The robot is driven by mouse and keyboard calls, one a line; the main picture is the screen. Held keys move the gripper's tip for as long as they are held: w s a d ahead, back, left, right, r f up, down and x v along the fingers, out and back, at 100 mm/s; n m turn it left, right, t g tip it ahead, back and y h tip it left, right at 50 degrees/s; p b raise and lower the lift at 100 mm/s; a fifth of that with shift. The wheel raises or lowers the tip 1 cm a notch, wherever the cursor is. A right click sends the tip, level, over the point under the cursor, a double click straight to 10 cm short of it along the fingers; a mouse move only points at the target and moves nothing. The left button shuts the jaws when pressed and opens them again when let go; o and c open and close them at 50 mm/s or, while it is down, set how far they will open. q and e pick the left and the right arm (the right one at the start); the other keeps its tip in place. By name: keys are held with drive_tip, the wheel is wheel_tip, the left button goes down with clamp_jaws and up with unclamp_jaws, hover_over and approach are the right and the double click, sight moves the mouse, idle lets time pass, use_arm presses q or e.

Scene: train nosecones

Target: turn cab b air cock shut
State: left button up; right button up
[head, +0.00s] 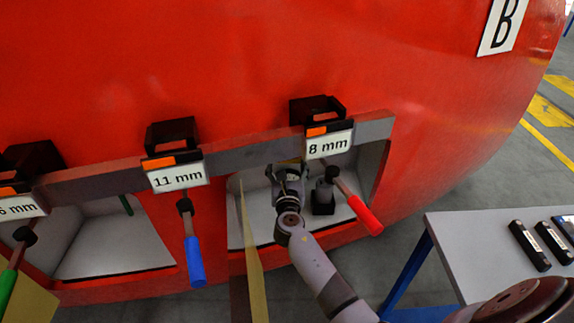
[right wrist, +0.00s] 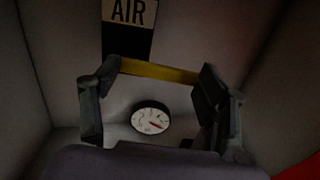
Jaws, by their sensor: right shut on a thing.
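The air cock's yellow handle (right wrist: 158,71) lies crosswise, slightly tilted down to the right, inside a recess in the right wrist view. My right gripper (right wrist: 157,98) has a finger at each end of this handle and is shut on it. An AIR label (right wrist: 128,12) is above the handle, and a round white gauge (right wrist: 151,119) shows below it. In the head view my right gripper (head: 288,178) reaches into the right-hand recess of the red nosecone (head: 250,60), which bears a letter B sign (head: 503,24). The handle is hidden there. My left gripper is out of view.
A red-handled tool (head: 363,213) under the 8 mm label (head: 328,144) hangs close right of my arm. A blue-handled tool (head: 194,262) hangs left under 11 mm (head: 178,177). A table (head: 465,245) with dark blocks stands at right.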

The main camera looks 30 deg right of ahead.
drive_tip(key=shift+d+r, duration=0.15)
drive_tip(key=shift+r, duration=0.45)
drive_tip(key=c, duration=0.7)
clamp_jaws()
